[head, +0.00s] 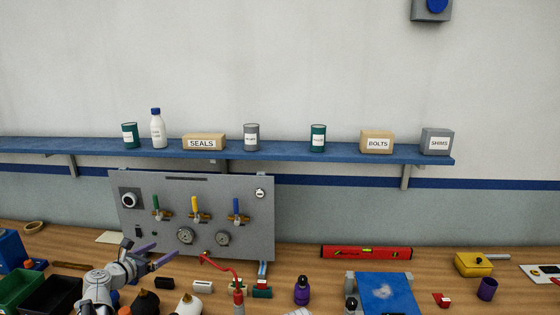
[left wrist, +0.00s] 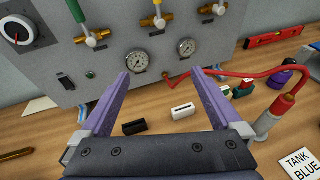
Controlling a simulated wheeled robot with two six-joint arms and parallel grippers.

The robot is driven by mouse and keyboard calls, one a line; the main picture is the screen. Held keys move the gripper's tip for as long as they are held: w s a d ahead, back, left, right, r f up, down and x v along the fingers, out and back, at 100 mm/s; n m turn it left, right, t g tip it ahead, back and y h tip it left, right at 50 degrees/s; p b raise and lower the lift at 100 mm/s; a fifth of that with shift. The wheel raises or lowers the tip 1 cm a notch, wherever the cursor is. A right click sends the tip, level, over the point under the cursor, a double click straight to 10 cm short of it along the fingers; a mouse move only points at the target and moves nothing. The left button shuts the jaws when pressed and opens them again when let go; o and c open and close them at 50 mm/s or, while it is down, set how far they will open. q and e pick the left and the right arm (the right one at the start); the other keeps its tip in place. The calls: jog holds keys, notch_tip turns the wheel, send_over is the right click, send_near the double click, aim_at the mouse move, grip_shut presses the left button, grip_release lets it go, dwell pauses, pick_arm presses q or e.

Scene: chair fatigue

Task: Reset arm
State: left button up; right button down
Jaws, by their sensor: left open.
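My left gripper (head: 166,249) is at the lower left in the head view, in front of the grey valve panel (head: 150,225). Its two purple fingers are spread apart. In the left wrist view the open fingers (left wrist: 160,74) point toward the panel's lower part, with nothing between them. The panel (left wrist: 105,65) carries a dial, coloured valve handles and two gauges. My right gripper does not show in either view.
A blue shelf (head: 290,152) holds cans, a bottle and boxes. A red hose (head: 224,266) runs from the panel. A white block (head: 203,286), purple bottle (head: 302,291), red level (head: 367,253) and blue mat (head: 385,292) are on the wooden bench. Bins (head: 22,290) stand left.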

pick_arm(q)
jog(key=s+d+f+m+g, duration=0.4)
jog(key=s+d+f+m, duration=0.2)
jog(key=d+m, duration=0.3)
jog(key=s+d+f+m+g, duration=0.5)
jog(key=s+d+f+m, duration=0.1)
jog(key=d+m, duration=0.4)
jog(key=s+d+f+m+g+y, duration=0.1)
jog(key=s+f+m+g+y, duration=0.1)
jog(key=s+m, duration=0.4)
jog(key=s+d+f+m+g+y, duration=0.1)
jog(key=s+f+m+g+y, duration=0.2)
jog(key=s+m, duration=0.3)
jog(key=s+d+m+y, duration=0.1)
jog(key=s+d+m, duration=0.3)
jog(key=d, duration=0.6)
jog(key=shift+s+r+g, duration=0.3)
jog(key=shift+s+g, duration=0.1)
jog(key=shift+s, duration=0.55)
